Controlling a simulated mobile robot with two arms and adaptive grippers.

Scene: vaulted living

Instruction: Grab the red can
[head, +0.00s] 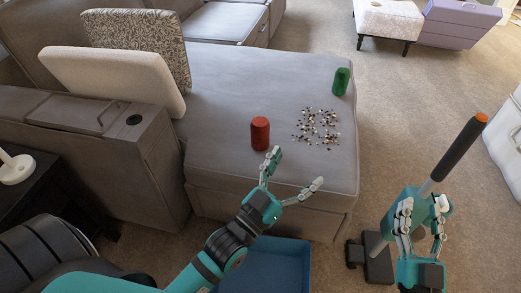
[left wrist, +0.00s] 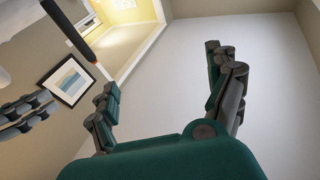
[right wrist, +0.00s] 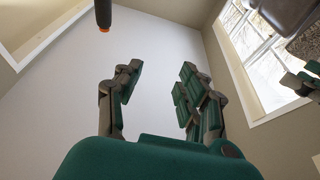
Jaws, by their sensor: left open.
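The red can (head: 260,133) stands upright on the grey ottoman-like sofa seat (head: 225,95), near its front edge. My left gripper (head: 295,170) is open and empty, with its fingers spread at the seat's front edge. One fingertip is just right of and below the can in the head view; I cannot tell whether they touch. My right gripper (head: 422,205) is open and empty, off to the right over the carpet. Both wrist views look up at walls and ceiling; the fingers of the left (left wrist: 162,68) and right (right wrist: 161,67) show apart, and the can is not there.
A green can (head: 341,81) stands at the seat's far right. Small black and white pieces (head: 318,127) lie scattered right of the red can. A blue bin (head: 280,262) is on the floor below. A black rod with an orange tip (head: 460,147) rises by my right gripper.

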